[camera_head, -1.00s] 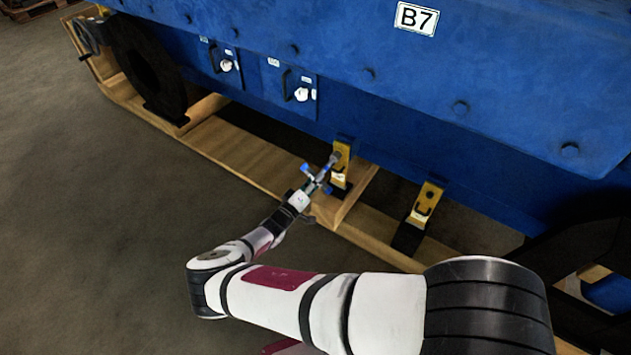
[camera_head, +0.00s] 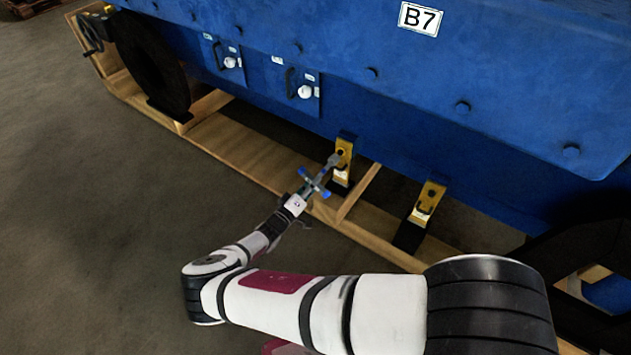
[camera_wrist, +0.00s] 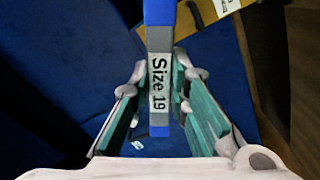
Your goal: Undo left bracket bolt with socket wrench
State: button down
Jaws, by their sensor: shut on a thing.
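The left yellow bracket (camera_head: 343,158) stands on the wooden pallet against the blue engine housing. My gripper (camera_head: 311,187) is in front of it, shut on the blue and grey socket wrench (camera_head: 316,182). The wrench is cross-shaped, and its shaft reaches up to the upper part of the left bracket. The bolt is hidden behind the socket end, so I cannot tell how far it is seated. In the wrist view the wrench's bar (camera_wrist: 159,75) reads "Size 19" and lies between the green-padded fingers of my gripper (camera_wrist: 160,105).
A second yellow bracket (camera_head: 427,205) stands to the right on the pallet (camera_head: 255,165). Two latch panels with white knobs (camera_head: 305,91) sit on the blue housing (camera_head: 400,110) above. A black ring-shaped part (camera_head: 152,65) is at the left. The grey floor at the left is open.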

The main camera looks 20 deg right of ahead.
jog(key=shift+s+a, duration=0.15)
jog(key=shift+a, duration=0.05)
jog(key=v, duration=0.6)
jog(key=shift+p, duration=0.3)
